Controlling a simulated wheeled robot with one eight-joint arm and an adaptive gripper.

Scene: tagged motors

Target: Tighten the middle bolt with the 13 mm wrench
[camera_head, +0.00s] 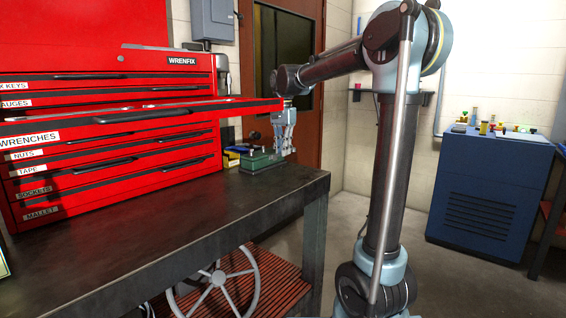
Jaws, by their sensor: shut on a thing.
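My gripper (285,152) points down at the far right end of the workbench, just past the corner of the open drawer. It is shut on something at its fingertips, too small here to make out. A green block-like fixture (262,161) stands on the bench right below and beside the gripper. The bolts cannot be told apart at this size. The drawer labelled WRENCHES (75,131) is pulled out from the red tool chest. A few small light shapes show along its top edge, but no 13 mm wrench can be made out.
The red tool chest (150,66) stands on the dark workbench (175,210), whose front is clear. A blue cabinet (490,190) with small objects on top stands right. A handwheel (217,278) is under the bench.

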